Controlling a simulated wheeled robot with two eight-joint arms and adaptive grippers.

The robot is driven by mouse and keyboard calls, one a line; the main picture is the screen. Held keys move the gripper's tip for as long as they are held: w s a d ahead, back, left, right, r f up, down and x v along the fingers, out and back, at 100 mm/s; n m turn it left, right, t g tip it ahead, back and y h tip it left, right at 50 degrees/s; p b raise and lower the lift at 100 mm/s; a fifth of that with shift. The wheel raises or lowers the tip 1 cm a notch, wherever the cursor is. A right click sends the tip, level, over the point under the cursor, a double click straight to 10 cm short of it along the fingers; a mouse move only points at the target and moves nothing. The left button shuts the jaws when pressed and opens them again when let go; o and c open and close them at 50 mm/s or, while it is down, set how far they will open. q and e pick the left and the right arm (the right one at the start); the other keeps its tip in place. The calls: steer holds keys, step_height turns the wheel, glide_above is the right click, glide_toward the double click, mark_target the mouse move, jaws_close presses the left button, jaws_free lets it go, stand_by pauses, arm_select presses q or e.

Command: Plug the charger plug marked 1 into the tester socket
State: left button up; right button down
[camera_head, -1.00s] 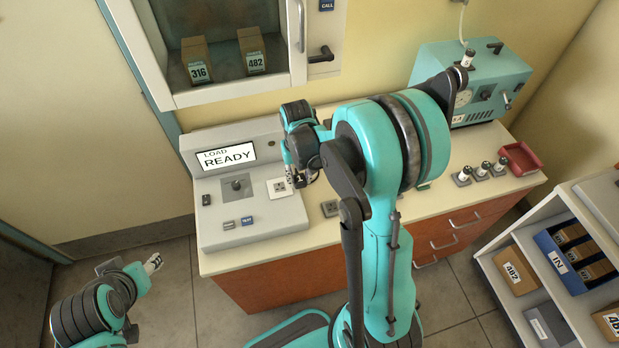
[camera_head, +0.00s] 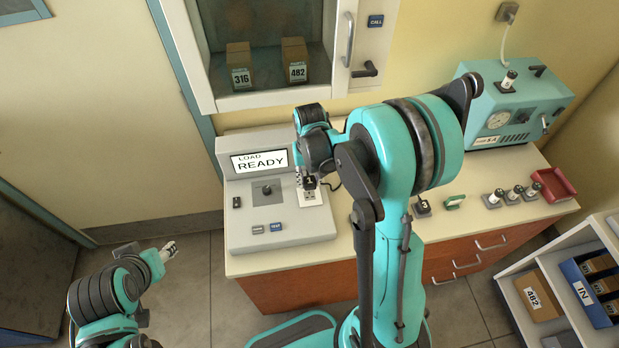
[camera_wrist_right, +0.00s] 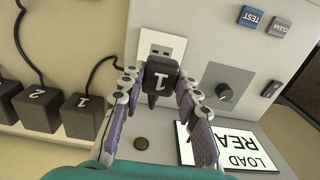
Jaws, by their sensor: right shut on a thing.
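The black charger plug marked 1 (camera_wrist_right: 160,78) is between the fingertips of my right gripper (camera_wrist_right: 158,88). The gripper is shut on it. In the head view, the plug (camera_head: 309,182) is at the upper edge of the white tester socket plate (camera_head: 313,198). In the right wrist view, the socket plate (camera_wrist_right: 160,46) shows its dark slots just beyond the plug. The plug's prongs are hidden, and I cannot tell whether it touches the plate. My left gripper (camera_head: 169,251) hangs over the floor at lower left, away from the counter; its jaw opening is unclear.
The tester (camera_head: 240,208) has a screen reading LOAD READY (camera_head: 259,162), a knob and buttons. Black charger blocks marked 1 (camera_wrist_right: 82,117) and 2 (camera_wrist_right: 40,108) trail cables nearby. A block marked 3 (camera_head: 423,207) sits right of my arm. A teal machine (camera_head: 513,105) stands at right.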

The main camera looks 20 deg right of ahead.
mark_target(310, 196)
steer(key=shift+f+b, duration=1.5)
steer(key=shift+f, duration=0.9)
steer(key=shift+b, duration=0.4)
steer(key=shift+f+b, duration=0.5)
steer(key=shift+f, duration=0.05)
stand_by(0.5)
steer(key=c, duration=1)
jaws_free()
steer(key=shift+r, duration=0.1)
step_height(310, 196, up, 12)
